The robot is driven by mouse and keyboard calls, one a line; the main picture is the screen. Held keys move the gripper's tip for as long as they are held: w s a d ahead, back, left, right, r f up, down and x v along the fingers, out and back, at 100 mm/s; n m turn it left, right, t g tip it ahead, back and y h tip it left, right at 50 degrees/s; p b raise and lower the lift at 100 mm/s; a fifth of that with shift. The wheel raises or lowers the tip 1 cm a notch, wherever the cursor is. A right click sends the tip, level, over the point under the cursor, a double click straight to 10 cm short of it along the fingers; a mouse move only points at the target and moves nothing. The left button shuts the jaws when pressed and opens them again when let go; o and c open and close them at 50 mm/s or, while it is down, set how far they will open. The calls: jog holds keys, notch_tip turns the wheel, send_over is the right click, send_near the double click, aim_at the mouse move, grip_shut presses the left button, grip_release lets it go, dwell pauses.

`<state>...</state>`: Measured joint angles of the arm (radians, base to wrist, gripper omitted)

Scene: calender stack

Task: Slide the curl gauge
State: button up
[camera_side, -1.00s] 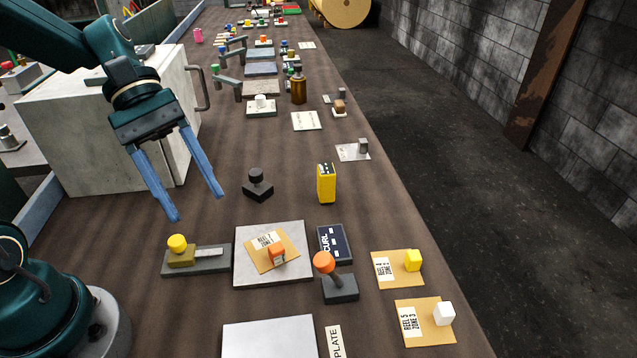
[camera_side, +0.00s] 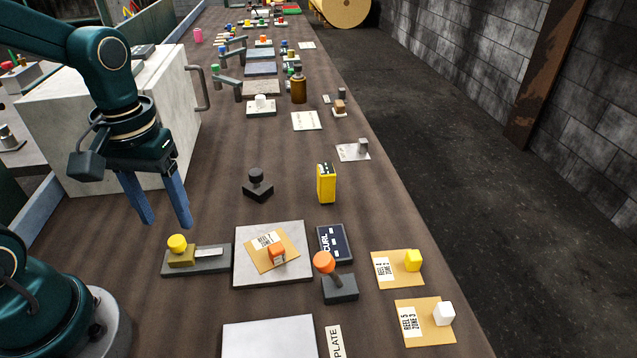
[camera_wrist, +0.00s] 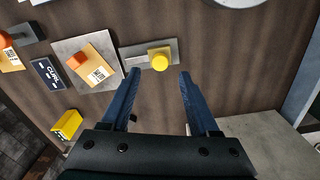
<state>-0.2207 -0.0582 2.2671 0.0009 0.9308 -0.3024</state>
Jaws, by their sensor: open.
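The curl gauge appears to be the low grey base (camera_side: 212,265) with a brass slider block (camera_side: 181,258) topped by a yellow knob (camera_side: 177,242). The slider stands at the left end of the base, and a pale scale strip (camera_side: 209,252) lies to its right. My gripper (camera_side: 168,226) is open and empty, fingers pointing down, above and behind the knob. In the wrist view the yellow knob (camera_wrist: 160,61) shows ahead, between the lines of the two blue fingers (camera_wrist: 157,72), apart from both.
Right of the gauge is a grey plate (camera_side: 300,232) with a tan card and orange block. Beyond it stand a dark CURL sign (camera_side: 336,243) and an orange-knobbed lever (camera_side: 324,263). A yellow box (camera_side: 326,183) and black knobbed block (camera_side: 257,186) stand behind. A pale cabinet (camera_side: 75,120) is back left.

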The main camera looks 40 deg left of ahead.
aim_at(176, 240)
jog(key=shift+f, duration=2.4)
grip_shut()
